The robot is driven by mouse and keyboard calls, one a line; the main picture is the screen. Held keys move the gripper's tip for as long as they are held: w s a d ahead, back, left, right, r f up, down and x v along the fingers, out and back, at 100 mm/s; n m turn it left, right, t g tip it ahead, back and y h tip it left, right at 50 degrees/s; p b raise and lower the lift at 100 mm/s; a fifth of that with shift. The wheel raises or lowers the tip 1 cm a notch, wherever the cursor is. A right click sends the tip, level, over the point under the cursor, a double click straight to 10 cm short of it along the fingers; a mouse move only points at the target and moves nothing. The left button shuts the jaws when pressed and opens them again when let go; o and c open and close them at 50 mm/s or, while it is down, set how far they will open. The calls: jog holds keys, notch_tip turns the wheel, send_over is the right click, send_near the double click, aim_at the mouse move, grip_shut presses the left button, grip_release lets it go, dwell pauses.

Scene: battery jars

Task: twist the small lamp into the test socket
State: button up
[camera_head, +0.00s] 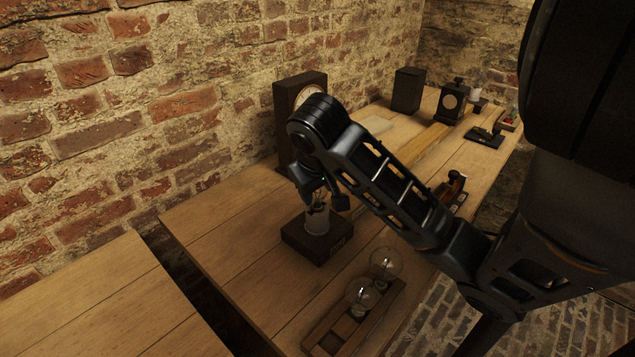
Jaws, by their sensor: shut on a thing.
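The test socket (316,221) is a pale cylinder on a dark wooden block (324,243) with lettering on its front, near the table's left side. My gripper (322,199) points down right above it, with its fingers on either side of the socket's top. The gripper is shut on the small lamp (318,207), of which only a little shows between the fingers, at the socket's mouth. I cannot tell how deep the lamp sits in the socket or whether its thread is engaged.
A wooden rack (335,325) with two clear bulbs (386,263) stands at the table's front edge. A dark-cased dial instrument (290,95) stands close behind my gripper, near the brick wall. Other dark apparatus (452,102) stands farther back. A gap separates a second table (105,300) at left.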

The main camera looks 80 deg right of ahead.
jog(key=shift+m+g+p, duration=0.6)
jog(key=shift+m+p, duration=0.7)
jog(key=shift+p, duration=0.4)
jog(key=o, duration=1.2)
jog(key=shift+o, duration=0.2)
